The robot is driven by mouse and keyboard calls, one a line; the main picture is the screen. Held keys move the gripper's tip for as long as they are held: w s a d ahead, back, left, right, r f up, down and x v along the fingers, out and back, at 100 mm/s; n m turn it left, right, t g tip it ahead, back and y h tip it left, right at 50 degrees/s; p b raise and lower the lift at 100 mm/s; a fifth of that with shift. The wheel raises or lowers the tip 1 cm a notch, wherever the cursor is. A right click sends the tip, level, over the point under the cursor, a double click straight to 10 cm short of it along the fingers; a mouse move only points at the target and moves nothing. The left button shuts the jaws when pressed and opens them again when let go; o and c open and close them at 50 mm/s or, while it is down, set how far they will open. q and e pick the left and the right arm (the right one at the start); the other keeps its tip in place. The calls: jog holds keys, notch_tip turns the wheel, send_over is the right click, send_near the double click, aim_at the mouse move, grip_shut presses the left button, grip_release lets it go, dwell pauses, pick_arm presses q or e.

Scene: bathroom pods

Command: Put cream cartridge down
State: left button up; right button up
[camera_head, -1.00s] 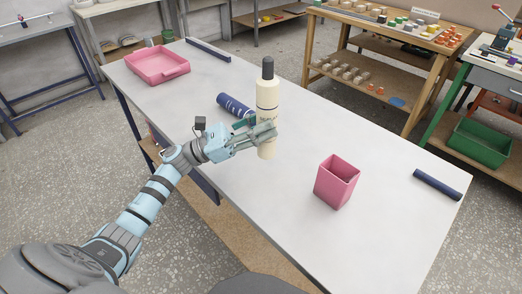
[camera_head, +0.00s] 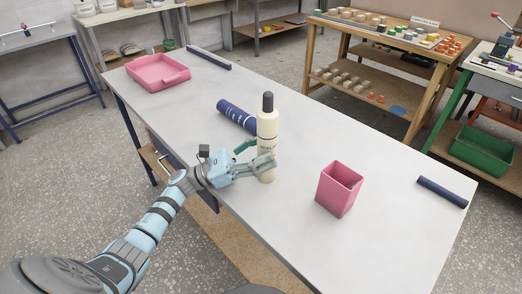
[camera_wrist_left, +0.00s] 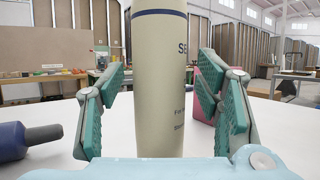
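The cream cartridge (camera_head: 267,132), a tall cream bottle with dark bands and a dark cap, stands upright at the table's near side in the head view. Its base appears to rest on the grey tabletop (camera_head: 330,130). My left gripper (camera_head: 266,163) is around its lower part. In the left wrist view the cream body (camera_wrist_left: 158,90) is between the two green-padded fingers, with a narrow gap on each side, so the gripper looks open. My right gripper is not in view.
A dark blue cylinder (camera_head: 237,115) lies just behind the bottle. A pink square cup (camera_head: 338,190) stands to the right, and a pink tray (camera_head: 158,73) sits at the far left. Dark blue bars (camera_head: 441,191) lie near the table ends. The tabletop between bottle and cup is clear.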

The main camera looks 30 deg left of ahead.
pick_arm(q)
jog(key=shift+r+p, duration=0.25)
jog(key=shift+p, duration=0.05)
jog(key=shift+s+a+f+b, duration=0.4)
jog(key=shift+a+f, duration=0.05)
jog(key=s+a, duration=0.2)
jog(key=a, duration=0.1)
jog(key=s+a, duration=0.2)
jog(key=a, duration=0.1)
jog(key=s+a, duration=0.3)
jog(key=shift+s+a+r, duration=0.1)
jog(key=shift+a+r, duration=0.05)
jog(key=shift+a, duration=0.15)
